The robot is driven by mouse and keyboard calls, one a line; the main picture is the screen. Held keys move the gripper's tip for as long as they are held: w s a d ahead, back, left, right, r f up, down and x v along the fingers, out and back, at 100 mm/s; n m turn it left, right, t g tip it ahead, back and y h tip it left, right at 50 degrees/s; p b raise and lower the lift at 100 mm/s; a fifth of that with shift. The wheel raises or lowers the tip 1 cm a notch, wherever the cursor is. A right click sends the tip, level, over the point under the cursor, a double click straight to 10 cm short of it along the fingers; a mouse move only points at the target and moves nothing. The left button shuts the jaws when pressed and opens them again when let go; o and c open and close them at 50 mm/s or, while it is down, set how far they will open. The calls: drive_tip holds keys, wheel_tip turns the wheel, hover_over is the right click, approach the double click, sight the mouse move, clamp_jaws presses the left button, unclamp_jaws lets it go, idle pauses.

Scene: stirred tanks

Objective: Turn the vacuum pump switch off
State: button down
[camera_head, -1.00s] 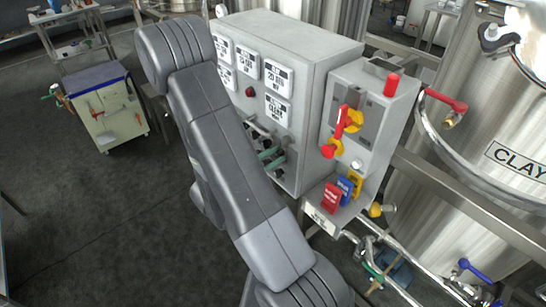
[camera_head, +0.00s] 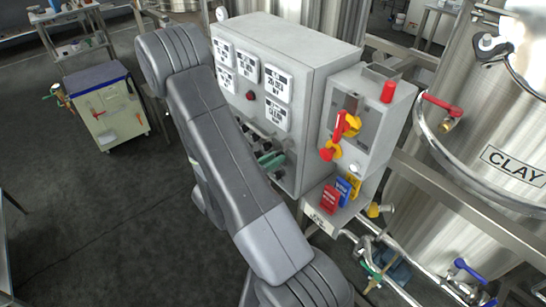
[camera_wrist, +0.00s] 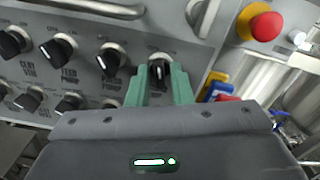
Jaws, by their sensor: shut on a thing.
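A row of black rotary switch knobs sits on the grey panel face. My gripper (camera_wrist: 160,88) has green fingers, one on each side of a black knob (camera_wrist: 160,71) at the right end of the upper row, and is shut on it. The knob's white pointer line stands roughly upright in the wrist view. Its label is mostly hidden or too blurred to read, so I cannot confirm it is the vacuum pump switch. In the head view the green fingers (camera_head: 270,160) show at the lower part of the control cabinet (camera_head: 312,110), partly behind my arm.
Other knobs (camera_wrist: 110,60) stand close left of my fingers. A red emergency button (camera_wrist: 266,26) on yellow is at upper right. Red, blue and yellow tags (camera_head: 343,188) hang beside a box with a red-handled switch (camera_head: 339,125). A steel tank marked CLAY (camera_head: 510,120) stands right.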

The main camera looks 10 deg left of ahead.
drive_tip(key=shift+n+p, duration=0.4)
drive_tip(key=shift+n, duration=0.7)
drive_tip(key=c, duration=1.5)
unclamp_jaws()
drive_tip(key=shift+s+a, duration=0.1)
drive_tip(key=shift+b+v, duration=1.4)
drive_tip(key=shift+v, duration=5.35)
drive_tip(key=shift+p+x, duration=1.4)
drive_tip(key=shift+x, duration=5.4)
